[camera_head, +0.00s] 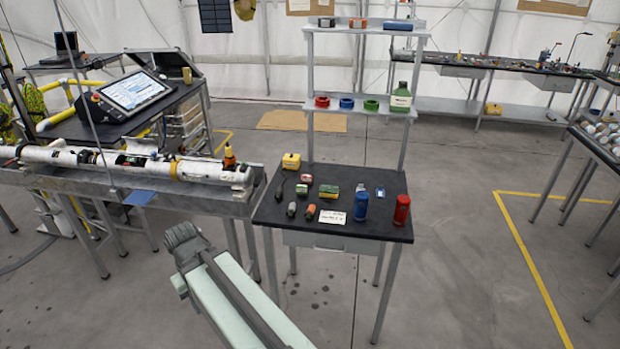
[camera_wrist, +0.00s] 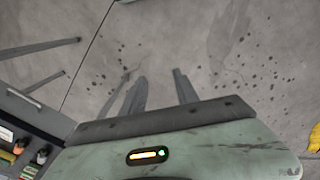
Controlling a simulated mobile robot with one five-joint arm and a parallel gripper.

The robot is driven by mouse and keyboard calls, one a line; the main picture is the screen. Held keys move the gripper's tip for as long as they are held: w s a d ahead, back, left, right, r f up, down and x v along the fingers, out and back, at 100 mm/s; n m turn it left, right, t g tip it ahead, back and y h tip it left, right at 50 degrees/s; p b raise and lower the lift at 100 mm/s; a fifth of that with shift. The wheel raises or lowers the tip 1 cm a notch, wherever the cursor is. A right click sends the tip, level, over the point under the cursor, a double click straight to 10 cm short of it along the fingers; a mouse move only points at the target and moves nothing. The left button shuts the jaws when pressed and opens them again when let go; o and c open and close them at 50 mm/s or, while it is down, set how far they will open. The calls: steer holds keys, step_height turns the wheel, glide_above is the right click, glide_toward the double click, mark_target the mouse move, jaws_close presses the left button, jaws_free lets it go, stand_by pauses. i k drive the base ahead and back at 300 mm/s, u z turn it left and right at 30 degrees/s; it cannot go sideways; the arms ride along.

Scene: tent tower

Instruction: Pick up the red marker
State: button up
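The black-topped table (camera_head: 275,215) holds several small items. A small grey item with an orange-red part (camera_head: 310,211) lies near the front edge. I cannot tell which red item is the marker. My gripper (camera_head: 180,235) is at the end of my pale green arm, left of the table and apart from all its items. Nothing held is visible.
A bench with white tubing (camera_head: 210,172) stands left.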

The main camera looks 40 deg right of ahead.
mark_target(306, 180)
steer(key=u, duration=0.05)
steer(key=i, duration=1.35)
steer(key=u, duration=0.05)
